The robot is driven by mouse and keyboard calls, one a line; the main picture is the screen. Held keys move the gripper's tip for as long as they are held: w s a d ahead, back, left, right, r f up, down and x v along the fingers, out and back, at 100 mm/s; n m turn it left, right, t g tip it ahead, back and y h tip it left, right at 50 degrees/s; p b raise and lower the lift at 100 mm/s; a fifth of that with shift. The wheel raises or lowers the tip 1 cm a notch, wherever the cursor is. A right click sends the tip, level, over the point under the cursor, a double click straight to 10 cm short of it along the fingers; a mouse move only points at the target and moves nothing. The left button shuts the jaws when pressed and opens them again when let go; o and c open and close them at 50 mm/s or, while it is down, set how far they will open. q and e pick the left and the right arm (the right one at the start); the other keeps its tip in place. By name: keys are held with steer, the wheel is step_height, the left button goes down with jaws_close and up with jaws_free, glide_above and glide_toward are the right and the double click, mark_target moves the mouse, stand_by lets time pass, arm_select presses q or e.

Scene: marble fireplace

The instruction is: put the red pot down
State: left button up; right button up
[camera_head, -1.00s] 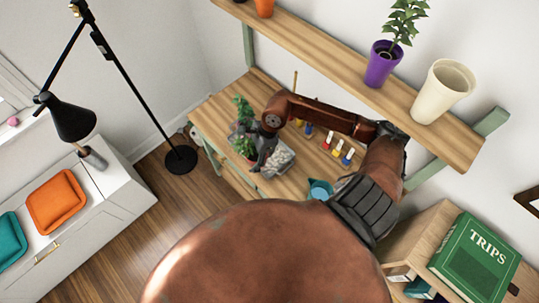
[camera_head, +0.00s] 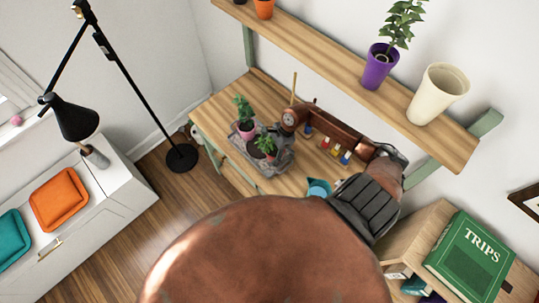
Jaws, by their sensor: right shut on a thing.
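The small red pot (camera_head: 260,154), with dark soil and a green plant, is at the grey tray (camera_head: 282,166) on the wooden desk. My right arm reaches in from the right above the desk. My right gripper (camera_head: 275,142) is shut on the red pot at its right side. The fingers are small and partly hidden by leaves and the wrist. I cannot tell whether the pot's base touches the tray. A pink pot (camera_head: 246,132) with a plant stands just behind it on the left. My left gripper is not in view.
A teal container (camera_head: 318,188) and several small coloured bottles (camera_head: 336,151) stand on the desk to the right. A wall shelf (camera_head: 330,52) overhangs the desk's back, bearing a purple pot (camera_head: 379,68) and a cream pot (camera_head: 438,95). A black lamp (camera_head: 140,98) stands left.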

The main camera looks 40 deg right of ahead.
mark_target(272, 152)
steer(key=o, duration=1.9)
steer(key=shift+o, duration=0.2)
steer(key=v, duration=0.7)
steer(key=shift+r+b, duration=0.2)
steer(key=shift+b, duration=0.2)
